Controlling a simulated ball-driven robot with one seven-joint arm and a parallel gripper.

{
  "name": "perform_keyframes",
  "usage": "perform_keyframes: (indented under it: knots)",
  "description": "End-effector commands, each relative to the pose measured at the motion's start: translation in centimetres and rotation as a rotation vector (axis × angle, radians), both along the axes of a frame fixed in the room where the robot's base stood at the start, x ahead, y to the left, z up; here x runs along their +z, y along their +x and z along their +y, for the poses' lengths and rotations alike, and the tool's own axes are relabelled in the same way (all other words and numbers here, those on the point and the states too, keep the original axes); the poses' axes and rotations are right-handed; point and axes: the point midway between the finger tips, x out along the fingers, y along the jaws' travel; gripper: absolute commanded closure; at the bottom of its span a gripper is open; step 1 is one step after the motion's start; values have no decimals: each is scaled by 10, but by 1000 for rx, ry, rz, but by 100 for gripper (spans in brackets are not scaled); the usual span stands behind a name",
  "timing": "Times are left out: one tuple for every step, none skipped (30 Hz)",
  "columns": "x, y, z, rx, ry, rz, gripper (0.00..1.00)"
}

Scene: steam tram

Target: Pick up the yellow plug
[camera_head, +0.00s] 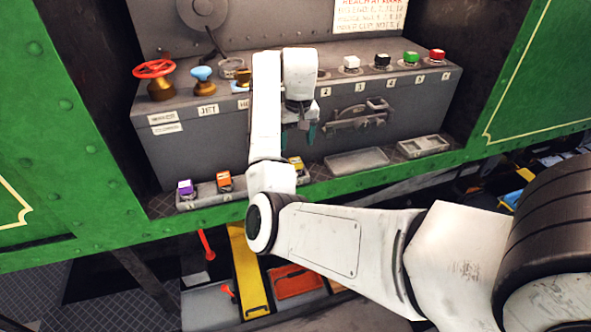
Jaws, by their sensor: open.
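The yellow plug (296,162) sits at the right end of a low grey tray (205,192) on the ledge in front of the grey box. It is partly hidden by my arm. My gripper (298,138) points down with its dark teal fingers apart. It is empty and appears just above the yellow plug in the picture; the gap in depth is hard to tell. An orange plug (224,181) and a purple plug (185,187) stand further left in the same tray. My arm hides the part of the tray between orange and yellow.
The grey box (240,130) carries a red handwheel (154,69), a blue knob (202,73) and white, black, green and red plugs on its top right. Two shallow trays (357,161) (423,145) lie empty on the ledge. A yellow bar (246,270) is below.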

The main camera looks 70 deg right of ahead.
Motion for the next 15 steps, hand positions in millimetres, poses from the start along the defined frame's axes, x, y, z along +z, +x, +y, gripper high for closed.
perform_keyframes:
  knots:
    - [-9, 0, -1, 1, 2, 3, 32]
    - [-13, 1, -1, 1, 1, 2, 32]
    - [-19, 1, -1, 1, 1, 2, 32]
    - [-23, 2, -2, 1, 1, 1, 32]
    - [-26, 2, -2, 1, 1, 1, 32]
    - [-29, 2, -2, 0, 1, 1, 32]
    - [-31, 2, -3, 0, 0, 0, 32]
    - [-33, 3, -3, 0, 0, 0, 32]
    - [-37, 3, -3, 1, 1, 1, 32]
    - [-40, 3, -3, 1, 1, 1, 32]
    - [-45, 3, -4, 1, 1, 1, 32]
    - [-51, 3, -4, 1, 2, 2, 32]
    - [-55, 3, -5, 1, 1, 2, 32]
    - [-60, 3, -5, 2, 2, 2, 32]
    - [-66, 4, -6, 1, 0, 1, 32]
